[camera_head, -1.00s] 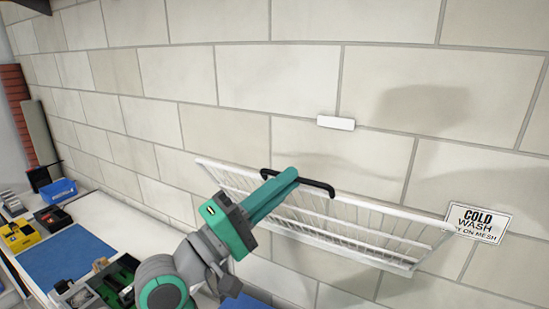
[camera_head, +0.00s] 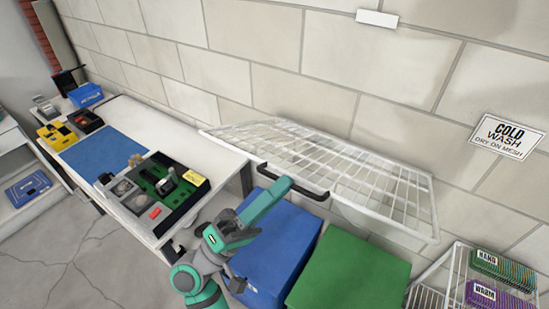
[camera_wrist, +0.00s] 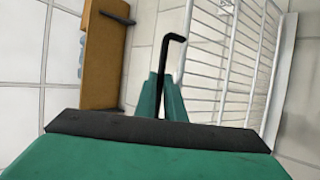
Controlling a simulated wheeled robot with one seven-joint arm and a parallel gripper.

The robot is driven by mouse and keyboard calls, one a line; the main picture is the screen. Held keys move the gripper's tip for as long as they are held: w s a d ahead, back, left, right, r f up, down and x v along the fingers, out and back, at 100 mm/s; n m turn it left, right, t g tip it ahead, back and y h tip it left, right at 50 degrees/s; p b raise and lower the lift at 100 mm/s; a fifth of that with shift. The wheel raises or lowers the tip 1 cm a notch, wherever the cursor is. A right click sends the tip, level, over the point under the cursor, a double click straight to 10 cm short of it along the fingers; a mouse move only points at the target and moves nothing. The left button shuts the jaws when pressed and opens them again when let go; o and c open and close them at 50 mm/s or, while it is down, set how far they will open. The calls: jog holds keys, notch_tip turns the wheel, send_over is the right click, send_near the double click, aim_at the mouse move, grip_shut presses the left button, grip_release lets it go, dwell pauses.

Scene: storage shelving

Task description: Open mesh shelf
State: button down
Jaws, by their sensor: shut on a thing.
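The white wire mesh shelf (camera_head: 345,170) is on the block wall and now juts out from it, close to level. A black bar handle (camera_head: 300,184) is fixed on its front edge. My green gripper (camera_head: 283,184) is shut on this handle near its middle. In the wrist view the black handle (camera_wrist: 172,55) rises from between the green fingers (camera_wrist: 163,97), with the mesh (camera_wrist: 230,50) to its right. The exact contact of the fingertips is hard to make out.
A blue box (camera_head: 280,250) and a green box (camera_head: 350,270) stand below the shelf. A white workbench (camera_head: 205,150) with trays is at left. A wire rack with labelled bins (camera_head: 495,275) is at lower right. A sign (camera_head: 507,137) hangs on the wall.

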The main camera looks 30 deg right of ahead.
notch_tip(320, 180, down, 6)
jog(key=s+a, duration=0.1)
jog(key=shift+f, duration=0.15)
jog(key=c, duration=2.1)
grip_release()
jog(key=v, duration=1.1)
jog(key=shift+a+r, duration=0.25)
jog(key=shift+c, duration=0.8)
